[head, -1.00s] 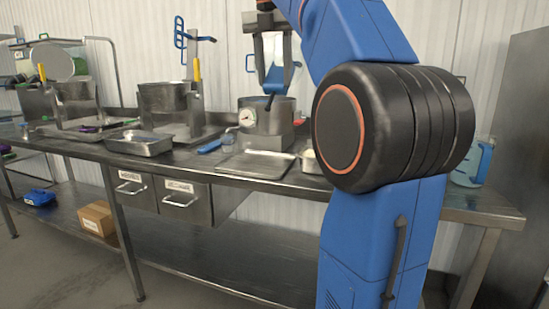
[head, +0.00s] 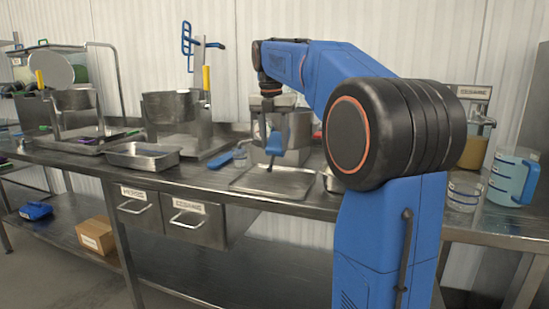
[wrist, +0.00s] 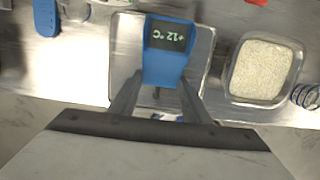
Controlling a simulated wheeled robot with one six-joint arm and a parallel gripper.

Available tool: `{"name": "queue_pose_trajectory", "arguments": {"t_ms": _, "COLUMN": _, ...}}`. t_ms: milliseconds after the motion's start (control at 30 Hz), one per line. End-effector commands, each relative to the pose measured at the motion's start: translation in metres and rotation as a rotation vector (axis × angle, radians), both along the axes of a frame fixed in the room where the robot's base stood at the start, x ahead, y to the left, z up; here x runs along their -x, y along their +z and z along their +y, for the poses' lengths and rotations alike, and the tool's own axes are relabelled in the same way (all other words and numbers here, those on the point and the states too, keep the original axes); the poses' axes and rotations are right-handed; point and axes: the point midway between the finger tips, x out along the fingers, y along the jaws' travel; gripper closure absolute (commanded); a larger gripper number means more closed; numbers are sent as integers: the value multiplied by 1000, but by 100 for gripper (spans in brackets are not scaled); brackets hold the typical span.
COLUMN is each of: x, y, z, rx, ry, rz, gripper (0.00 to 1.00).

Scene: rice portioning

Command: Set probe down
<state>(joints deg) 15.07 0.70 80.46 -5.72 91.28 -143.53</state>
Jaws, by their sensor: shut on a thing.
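The blue probe (head: 274,144) hangs upright from my gripper (head: 268,112), its thin tip pointing down over the flat metal tray (head: 245,184). In the wrist view the probe (wrist: 166,68) shows a dark display reading +12 °C, between the two fingers of my gripper (wrist: 157,98). My gripper is shut on the probe. The tray (wrist: 204,48) lies beneath it in the wrist view. Whether the probe's tip touches the tray I cannot tell.
A steel pot (head: 296,130) stands just behind the tray. A container of rice (wrist: 262,68) is right of the tray in the wrist view. A shallow pan (head: 143,156) lies to the left. A jug of bluish liquid (head: 510,180) stands at the right end.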

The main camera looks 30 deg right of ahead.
Motion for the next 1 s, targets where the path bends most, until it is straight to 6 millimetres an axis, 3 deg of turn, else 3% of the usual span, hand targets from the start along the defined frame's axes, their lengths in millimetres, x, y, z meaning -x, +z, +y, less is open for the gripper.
{"name": "queue_pose_trajectory", "arguments": {"t_ms": 400, "x": 0, "y": -43, "z": 0, "rx": 0, "ry": 0, "rz": 0, "gripper": 91}}
{"name": "queue_pose_trajectory", "arguments": {"t_ms": 833, "x": 0, "y": -48, "z": 0, "rx": 0, "ry": 0, "rz": 1, "gripper": 91}}
{"name": "queue_pose_trajectory", "arguments": {"t_ms": 867, "x": 0, "y": -47, "z": 0, "rx": -1, "ry": 0, "rz": 1, "gripper": 50}}
{"name": "queue_pose_trajectory", "arguments": {"t_ms": 900, "x": 0, "y": -47, "z": 0, "rx": -1, "ry": 0, "rz": 1, "gripper": 40}}
{"name": "queue_pose_trajectory", "arguments": {"t_ms": 1000, "x": 0, "y": -47, "z": 0, "rx": -1, "ry": 0, "rz": 1, "gripper": 38}}
